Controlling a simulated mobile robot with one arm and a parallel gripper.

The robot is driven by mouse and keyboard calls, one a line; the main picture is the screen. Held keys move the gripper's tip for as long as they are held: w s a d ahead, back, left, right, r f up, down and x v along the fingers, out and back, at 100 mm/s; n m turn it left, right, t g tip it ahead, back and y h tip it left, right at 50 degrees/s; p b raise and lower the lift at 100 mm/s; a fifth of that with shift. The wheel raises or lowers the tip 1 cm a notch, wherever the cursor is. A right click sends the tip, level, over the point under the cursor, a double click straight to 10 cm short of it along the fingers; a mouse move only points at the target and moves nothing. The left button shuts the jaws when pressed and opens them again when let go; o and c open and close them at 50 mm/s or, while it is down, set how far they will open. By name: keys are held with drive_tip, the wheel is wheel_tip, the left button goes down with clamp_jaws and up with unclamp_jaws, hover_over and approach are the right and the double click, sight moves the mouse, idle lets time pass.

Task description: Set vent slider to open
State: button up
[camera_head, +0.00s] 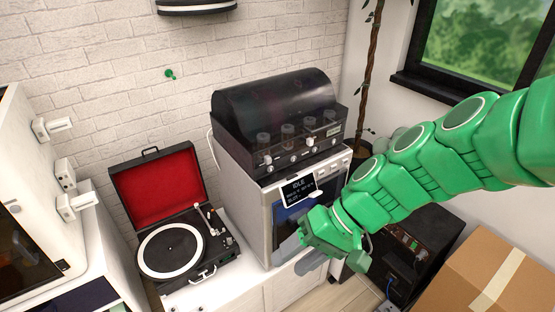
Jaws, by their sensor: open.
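I cannot tell for certain which part is the vent slider. A white machine (252,200) stands on the white counter, with a small screen (299,189) reading "IDLE" and a row of small controls at its upper right front. A dark domed unit (275,102) sits on top of it, with several small pale knobs or levers along its front. My green arm reaches in from the right. My gripper (296,259), with grey fingers, is open and in front of the white machine's lower front. It hides part of that front. I see nothing held.
An open record player (172,250) with a red-lined lid stands left of the machine. A white cabinet (42,150) with protruding white fittings is at far left. A black box (430,230) and a cardboard box (485,275) are at right. Space above the record player is clear.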

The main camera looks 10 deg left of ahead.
drive_tip(key=w+a+r+m+t+y, duration=0.1)
drive_tip(key=w+a+y, duration=0.3)
drive_tip(key=w, duration=0.3)
drive_tip(key=w+a+r+m+t+y, duration=0.1)
drive_tip(key=w+a+y, duration=0.25)
drive_tip(key=w, duration=0.35)
drive_tip(key=m+t, duration=0.6)
drive_tip(key=t, duration=0.2)
approach(270, 162)
drive_tip(key=shift+y, duration=0.45)
drive_tip(key=shift+f+x, duration=0.15)
drive_tip(key=shift+x, duration=1.9)
drive_tip(key=shift+f+x, duration=0.15)
drive_tip(key=shift+x, duration=1.95)
drive_tip(key=shift+w, duration=0.15)
clamp_jaws()
